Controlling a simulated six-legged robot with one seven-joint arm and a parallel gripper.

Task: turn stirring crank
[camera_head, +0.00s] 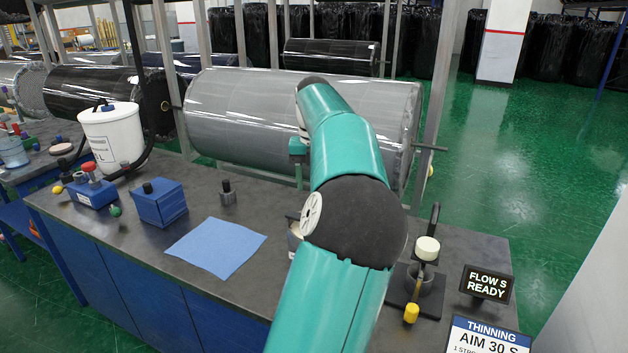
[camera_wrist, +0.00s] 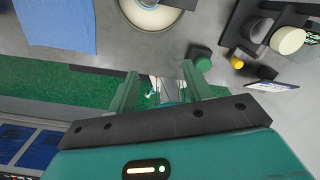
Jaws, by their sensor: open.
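My gripper (camera_wrist: 160,72) shows in the wrist view with its two green fingers apart and nothing held between them. Past the fingers are the bench's edge and green floor. A round white pot (camera_wrist: 152,12) with a tan inside or top is cut by the upper edge of the wrist view, beyond the fingertips and apart from them. In the head view only a sliver of the pot (camera_head: 294,236) shows beside my arm. I cannot make out a stirring crank clearly in either view. My gripper is hidden behind my arm in the head view.
Right of my arm a black stand (camera_head: 399,300) carries a grey cup and cream knob (camera_head: 427,248), with a yellow knob (camera_head: 411,313) in front. Signs (camera_head: 487,284) stand at the right. A blue cloth (camera_head: 216,248) lies left, near blue blocks (camera_head: 159,203). A wrapped roll (camera_head: 245,120) is behind.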

